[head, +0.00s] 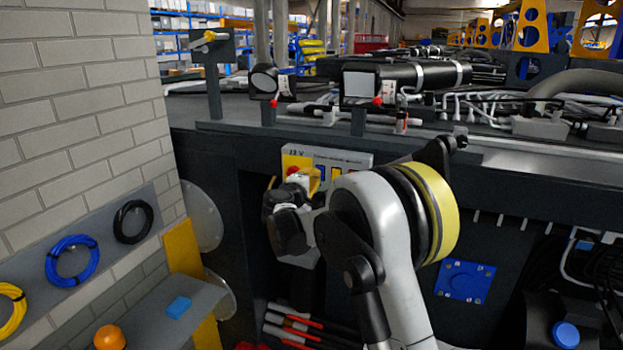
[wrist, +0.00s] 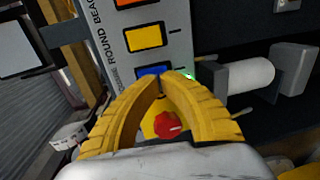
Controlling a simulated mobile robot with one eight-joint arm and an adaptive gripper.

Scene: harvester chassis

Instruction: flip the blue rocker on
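The blue rocker (wrist: 154,71) is on a grey switch panel (wrist: 113,60). In the wrist view its lower part is hidden behind my fingertips. My gripper (wrist: 165,77) has yellow ribbed fingers that arch together, with tips meeting at the blue rocker's edge. Nothing is held; whether the tips touch the rocker cannot be told. A small green light (wrist: 188,75) shows beside the right fingertip. In the head view my gripper (head: 312,184) is in front of the panel (head: 346,158), hiding its lower part.
A yellow rocker (wrist: 144,37) and an orange rocker (wrist: 133,3) are on the same panel. A red knob (wrist: 168,124) on a yellow base shows between my fingers. A pale cylinder (wrist: 250,75) in a dark bracket sticks out at right. A brick wall (head: 80,90) stands at left.

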